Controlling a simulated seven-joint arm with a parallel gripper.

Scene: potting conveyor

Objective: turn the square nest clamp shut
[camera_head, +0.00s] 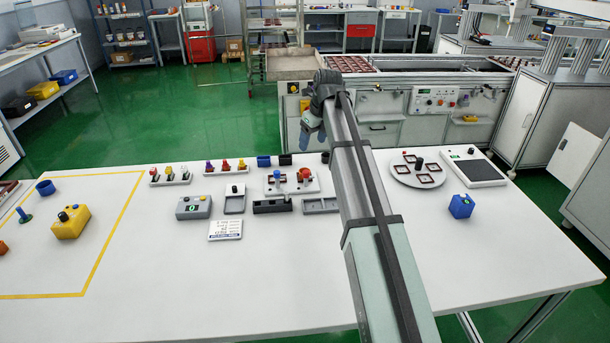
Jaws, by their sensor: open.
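A round grey turntable (399,178) stands at the right of the table. It bears several dark red square frames and a black knob (419,161). A white fixture plate (311,187) near the middle carries a red knob (304,174) and a blue knob (278,175). I cannot tell for sure which knob belongs to the square nest clamp, or how far it is turned. My gripper (307,137) hangs past the table's far edge, well apart from the turntable and the plate. It is small and unclear, open, and holds nothing that I can see.
My arm crosses the table middle and hides part of it. A grey box with a green button (194,207), dark trays (272,206) and a blue box (461,206) stand around. A yellow box (70,222) lies inside the yellow outline. The front table is clear.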

